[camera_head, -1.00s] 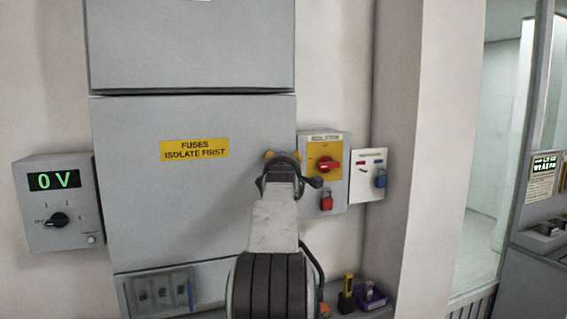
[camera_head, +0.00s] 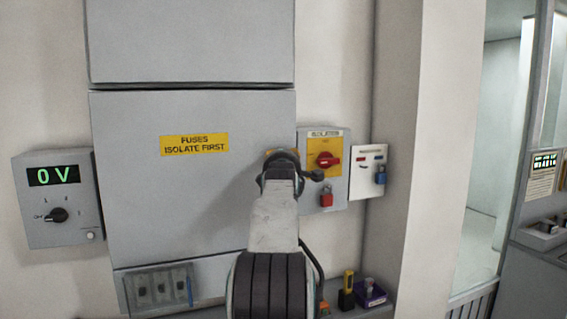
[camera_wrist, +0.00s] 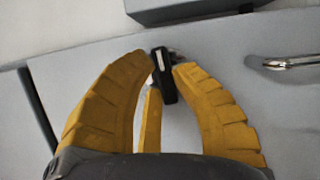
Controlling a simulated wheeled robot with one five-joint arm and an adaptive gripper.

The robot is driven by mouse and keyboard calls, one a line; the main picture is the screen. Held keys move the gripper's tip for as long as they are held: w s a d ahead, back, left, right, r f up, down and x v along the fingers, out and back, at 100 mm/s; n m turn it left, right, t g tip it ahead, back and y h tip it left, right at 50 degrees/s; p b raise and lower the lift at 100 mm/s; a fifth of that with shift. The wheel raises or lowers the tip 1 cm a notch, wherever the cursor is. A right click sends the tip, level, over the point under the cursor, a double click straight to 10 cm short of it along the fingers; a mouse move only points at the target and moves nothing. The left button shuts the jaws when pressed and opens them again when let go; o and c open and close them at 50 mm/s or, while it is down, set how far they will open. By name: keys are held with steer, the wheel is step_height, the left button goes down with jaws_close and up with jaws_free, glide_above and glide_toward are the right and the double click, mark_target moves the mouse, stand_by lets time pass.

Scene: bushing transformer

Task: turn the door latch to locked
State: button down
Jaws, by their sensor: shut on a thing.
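The grey cabinet door (camera_head: 180,200) with its yellow "FUSES ISOLATE FIRST" label is shut in the head view. The door latch (camera_wrist: 165,80) is a small black handle with a light mark, seen in the wrist view between the yellow fingers. My gripper (camera_wrist: 165,72) is shut on the latch, with fingertips on both sides of it. In the head view my gripper (camera_head: 281,155) is at the door's right edge, and my own wrist hides the latch there.
Right of the door are a yellow-plated isolator with a red knob (camera_head: 326,160), a red padlock (camera_head: 326,196) and a white board with a blue padlock (camera_head: 380,175). A 0 V meter box (camera_head: 60,215) is at left. A metal handle (camera_wrist: 290,62) shows in the wrist view.

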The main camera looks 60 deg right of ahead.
steer(key=shift+f+n+t+b, duration=0.3)
steer(key=shift+n+b, duration=0.5)
steer(key=shift+b, duration=0.45)
steer(key=shift+r+h, duration=0.2)
steer(key=shift+h, duration=0.1)
steer(key=shift+a, duration=0.1)
steer(key=c, duration=1)
jaws_free()
steer(key=shift+w, duration=0.1)
steer(key=shift+c, duration=0.2)
steer(key=v, duration=1.2)
steer(key=shift+r, duration=0.1)
steer(key=shift+c, duration=0.3)
